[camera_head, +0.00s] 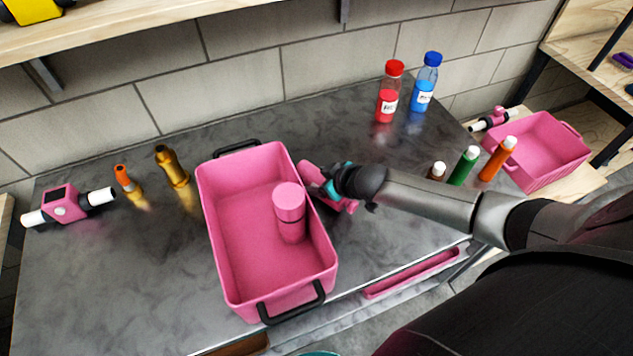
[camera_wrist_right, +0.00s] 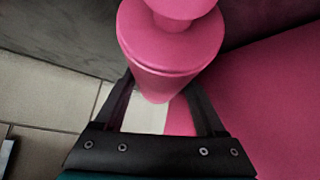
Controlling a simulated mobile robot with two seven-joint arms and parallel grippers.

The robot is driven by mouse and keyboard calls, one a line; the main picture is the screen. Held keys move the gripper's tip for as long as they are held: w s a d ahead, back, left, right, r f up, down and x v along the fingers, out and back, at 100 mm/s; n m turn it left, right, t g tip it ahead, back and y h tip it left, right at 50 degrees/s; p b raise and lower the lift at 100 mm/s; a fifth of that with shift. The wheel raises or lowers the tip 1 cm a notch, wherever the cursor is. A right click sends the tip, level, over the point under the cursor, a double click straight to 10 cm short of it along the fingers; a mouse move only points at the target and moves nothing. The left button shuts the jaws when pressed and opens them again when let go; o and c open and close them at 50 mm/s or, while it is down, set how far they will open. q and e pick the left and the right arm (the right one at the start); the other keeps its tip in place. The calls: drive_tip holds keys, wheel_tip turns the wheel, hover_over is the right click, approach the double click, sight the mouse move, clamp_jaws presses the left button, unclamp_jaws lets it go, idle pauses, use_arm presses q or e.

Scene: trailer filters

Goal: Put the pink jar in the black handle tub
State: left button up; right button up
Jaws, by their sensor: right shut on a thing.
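The pink tub with black handles (camera_head: 216,243) stands on the grey counter. A pink cylinder with a dark band (camera_head: 289,199) stands upright inside it, toward its right wall. My right gripper (camera_head: 326,184) is at the outer side of the tub's right rim, shut on a pink jar-like thing (camera_head: 310,173). In the right wrist view this held thing (camera_wrist_right: 170,45) has a rounded, stepped top and narrows between the fingers. My gripper hides part of it in the head view. I cannot tell which of the two pink things is the jar. My left gripper is not in view.
A pink device with white ends (camera_head: 63,204), an orange-capped bottle (camera_head: 128,185) and a golden bottle (camera_head: 174,168) stand left. Red (camera_head: 388,95) and blue (camera_head: 425,85) bottles stand behind. Several small bottles (camera_head: 465,164) and another pink tub (camera_head: 545,150) are right.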

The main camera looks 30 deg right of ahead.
sight(317, 177)
wheel_tip(317, 177, up, 10)
drive_tip(key=shift+r+p, duration=0.15)
drive_tip(key=shift+p, duration=1.1)
drive_tip(key=d+b, duration=0.7)
drive_tip(key=d, duration=1.2)
drive_tip(key=shift+w+d, duration=0.3)
drive_tip(key=shift+w, duration=0.15)
